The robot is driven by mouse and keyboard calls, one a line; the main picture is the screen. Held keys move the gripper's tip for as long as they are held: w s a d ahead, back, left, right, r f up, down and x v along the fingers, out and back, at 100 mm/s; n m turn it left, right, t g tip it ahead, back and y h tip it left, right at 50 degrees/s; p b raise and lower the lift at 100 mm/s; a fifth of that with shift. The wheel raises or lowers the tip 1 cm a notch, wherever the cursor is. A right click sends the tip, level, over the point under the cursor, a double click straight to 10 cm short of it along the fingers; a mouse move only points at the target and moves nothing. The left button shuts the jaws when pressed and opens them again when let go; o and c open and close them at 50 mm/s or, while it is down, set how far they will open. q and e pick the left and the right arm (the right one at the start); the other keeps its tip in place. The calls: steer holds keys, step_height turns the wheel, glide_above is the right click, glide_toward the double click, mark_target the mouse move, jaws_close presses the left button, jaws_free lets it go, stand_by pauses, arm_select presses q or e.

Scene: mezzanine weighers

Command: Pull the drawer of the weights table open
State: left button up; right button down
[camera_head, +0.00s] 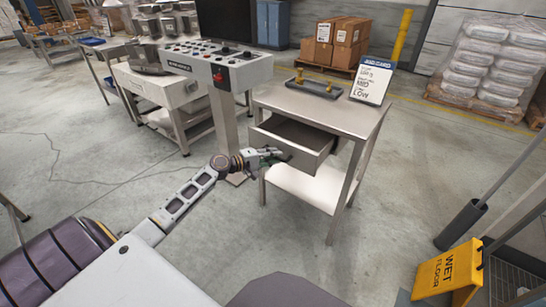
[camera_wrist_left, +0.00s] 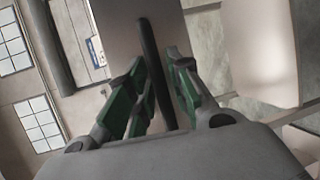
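The weights table (camera_head: 330,108) is a grey metal table with a lower shelf, right of centre in the head view. Its drawer (camera_head: 288,150) stands partly open, and I see into its dark inside, which looks empty. My left gripper (camera_head: 284,156) is at the drawer front. The contact itself is partly hidden. My right gripper is in neither view.
A dark tray with brass weights (camera_head: 315,86) and a sign (camera_head: 371,80) stand on the tabletop. A control bench (camera_head: 215,68) is to the left. A yellow wet-floor sign (camera_head: 448,270) stands at lower right. The floor before the table is clear.

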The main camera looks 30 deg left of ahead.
arm_select(q)
jaws_close()
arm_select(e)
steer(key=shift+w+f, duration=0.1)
arm_select(q)
steer(key=shift+s, duration=0.15)
